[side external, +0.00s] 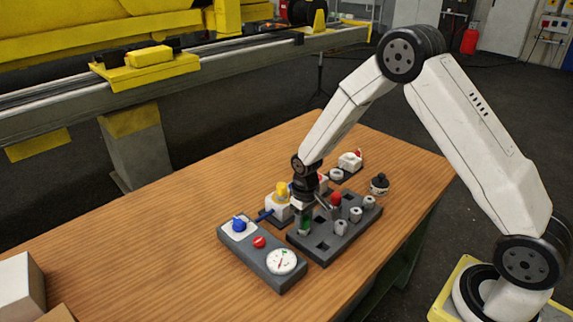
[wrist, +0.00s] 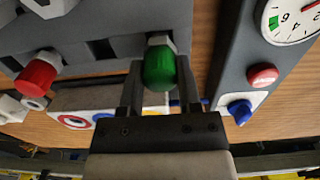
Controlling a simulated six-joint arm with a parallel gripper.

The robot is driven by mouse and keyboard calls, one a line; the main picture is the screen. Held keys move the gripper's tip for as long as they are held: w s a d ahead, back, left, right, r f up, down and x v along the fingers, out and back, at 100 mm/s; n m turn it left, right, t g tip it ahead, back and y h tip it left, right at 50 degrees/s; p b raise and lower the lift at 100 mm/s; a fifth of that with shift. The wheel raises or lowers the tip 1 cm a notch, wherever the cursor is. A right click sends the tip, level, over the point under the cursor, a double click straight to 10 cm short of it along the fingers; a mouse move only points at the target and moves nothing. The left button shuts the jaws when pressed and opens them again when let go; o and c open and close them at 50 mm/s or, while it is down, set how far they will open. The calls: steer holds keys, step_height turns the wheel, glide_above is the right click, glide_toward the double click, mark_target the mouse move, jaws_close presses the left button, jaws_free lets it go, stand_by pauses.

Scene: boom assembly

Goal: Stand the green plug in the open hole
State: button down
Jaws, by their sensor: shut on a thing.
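The green plug (side external: 304,224) is between the fingers of my gripper (side external: 303,208), at the left part of the dark grey block (side external: 352,234). In the wrist view, the green plug (wrist: 160,68) sits between the two fingers of my gripper (wrist: 159,82), with its pale metal end toward the block (wrist: 120,20). I cannot tell whether that end is above a hole or inside one. A dark square open hole (side external: 322,245) shows near the block's front left. My gripper hides part of the block behind the plug.
A red-topped plug (side external: 335,198) and several grey plugs (side external: 355,214) stand in the block. A grey panel with a gauge (side external: 281,261), red button (side external: 259,242) and blue knob (side external: 239,224) lies left. A yellow-topped white part (side external: 282,195) stands behind.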

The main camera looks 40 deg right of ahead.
steer(key=shift+r, duration=2.95)
steer(key=shift+r, duration=0.1)
step_height(320, 180, up, 10)
steer(key=w+d, duration=0.6)
steer(key=d, duration=0.3)
steer(key=w+d, duration=0.6)
steer(key=d, duration=0.3)
steer(key=shift+a+f, duration=0.15)
steer(key=shift+f, duration=1.1)
steer(key=shift+a+f, duration=0.1)
steer(key=shift+f, duration=1.1)
steer(key=shift+f, duration=0.2)
steer(key=shift+f, duration=2.15)
steer(key=shift+f, duration=0.7)
